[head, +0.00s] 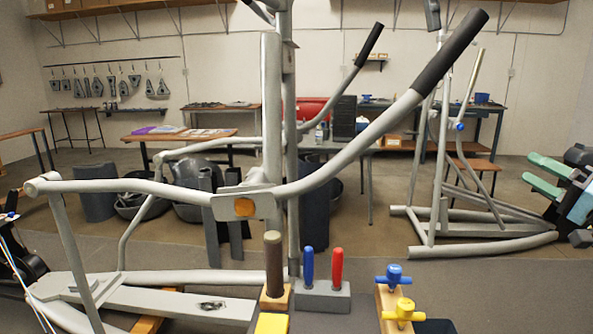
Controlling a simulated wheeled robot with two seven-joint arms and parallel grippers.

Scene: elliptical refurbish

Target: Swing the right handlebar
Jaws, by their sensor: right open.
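A grey elliptical machine fills the left and middle of the head view. Its nearer handlebar (345,155) runs from a bracket with an orange cap (244,207) up to the right and ends in a black grip (450,50). A farther handlebar (333,105) rises behind it, with a smaller black grip (369,45). The frame does not show clearly which one is the right handlebar. A small dark shape at the bottom edge appears to be the top of my right gripper (433,326), open, below and apart from both handlebars. My left gripper is not in view.
Red and blue handled tools stand in a grey block (322,297) at the bottom. Blue and yellow knobs (394,275) sit on a wooden piece beside it. Another grey frame (440,215) stands at right. Benches and bins line the back. Some floor between the machines is clear.

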